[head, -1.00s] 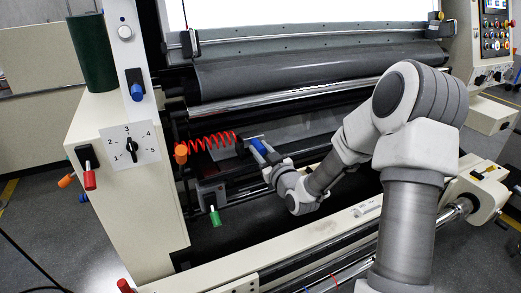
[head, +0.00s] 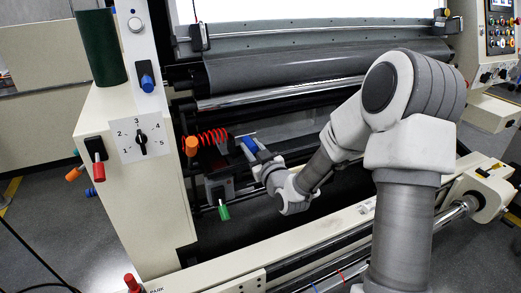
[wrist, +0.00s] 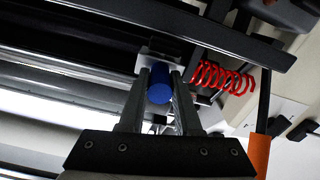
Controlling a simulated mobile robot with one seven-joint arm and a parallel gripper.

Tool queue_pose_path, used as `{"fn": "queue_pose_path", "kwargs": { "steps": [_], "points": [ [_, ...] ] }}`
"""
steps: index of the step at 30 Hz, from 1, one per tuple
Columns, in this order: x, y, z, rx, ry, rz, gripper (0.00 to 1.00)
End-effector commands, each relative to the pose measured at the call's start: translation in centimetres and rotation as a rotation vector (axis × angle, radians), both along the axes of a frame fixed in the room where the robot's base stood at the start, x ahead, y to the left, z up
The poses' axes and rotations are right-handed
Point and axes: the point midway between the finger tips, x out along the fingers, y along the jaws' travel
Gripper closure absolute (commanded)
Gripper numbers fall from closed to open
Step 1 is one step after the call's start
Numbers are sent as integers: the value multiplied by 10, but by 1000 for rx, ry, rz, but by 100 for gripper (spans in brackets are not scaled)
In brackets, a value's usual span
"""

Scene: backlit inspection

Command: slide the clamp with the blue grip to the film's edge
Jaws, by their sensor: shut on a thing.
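The clamp with the blue grip (head: 250,144) sits on a rail low in the machine, left of centre in the head view. My gripper (head: 254,148) is shut on that grip. In the wrist view the blue grip (wrist: 159,88) shows between the two fingers of my gripper (wrist: 160,82). The clamp's body is partly hidden behind the grip and fingers. A red coiled hose (head: 212,139) runs left from the clamp. A pale grey sheet (head: 290,124), perhaps the film, lies behind the clamp; I cannot make out its edge.
A green-handled part (head: 223,212) hangs below the clamp. An orange knob (head: 191,146) is close left, by the cream side cabinet (head: 135,220) with its numbered dial. A dark grey roller (head: 320,68) spans above. A cream beam (head: 310,240) crosses in front.

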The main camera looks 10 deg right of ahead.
Motion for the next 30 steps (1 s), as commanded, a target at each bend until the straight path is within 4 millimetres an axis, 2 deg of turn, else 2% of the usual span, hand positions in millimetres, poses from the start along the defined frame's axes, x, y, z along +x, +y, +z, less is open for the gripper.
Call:
{"fn": "queue_pose_path", "kwargs": {
  "steps": [1,6,17,18,22,23,30],
  "points": [
    [-2,16,-3,-2,-5,10,100],
    [-8,39,-1,0,-4,8,100],
    [-10,44,1,0,-3,5,100],
    [-10,44,1,0,-3,5,66],
    [-10,44,1,1,-2,4,43],
    [-10,43,1,1,-2,4,38],
    [-10,43,0,0,-2,2,38]
  ]
}}
